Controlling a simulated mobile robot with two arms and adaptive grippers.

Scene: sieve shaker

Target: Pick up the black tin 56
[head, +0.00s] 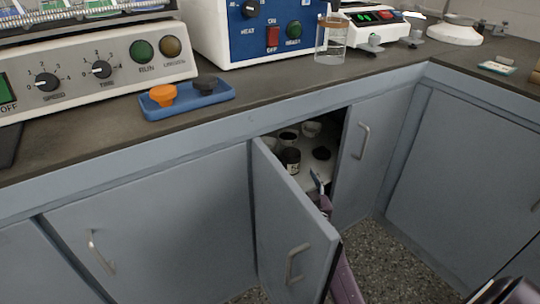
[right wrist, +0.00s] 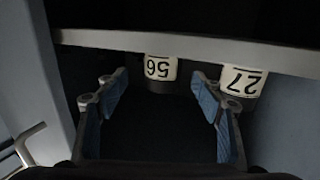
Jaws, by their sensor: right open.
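The black tin 56 (right wrist: 161,68) shows upside down in the right wrist view, with a white label and a dark end. It stands at the shelf edge, between the lines of my two fingers and beyond their tips. My right gripper (right wrist: 160,92) is open and empty, its blue pads wide apart. In the head view the right gripper (head: 318,184) reaches into the open cupboard, partly hidden by the door. A dark tin with a pale label (head: 290,160) stands inside there, but its number is unreadable. My left gripper is not in view.
A tin 27 (right wrist: 241,80) stands beside tin 56, near the right finger in the wrist view. The open cupboard door (head: 295,235) stands left of my right arm. Pale cups (head: 311,128) and a black round thing (head: 321,153) are inside. The shelf edge (right wrist: 200,48) crosses the wrist view.

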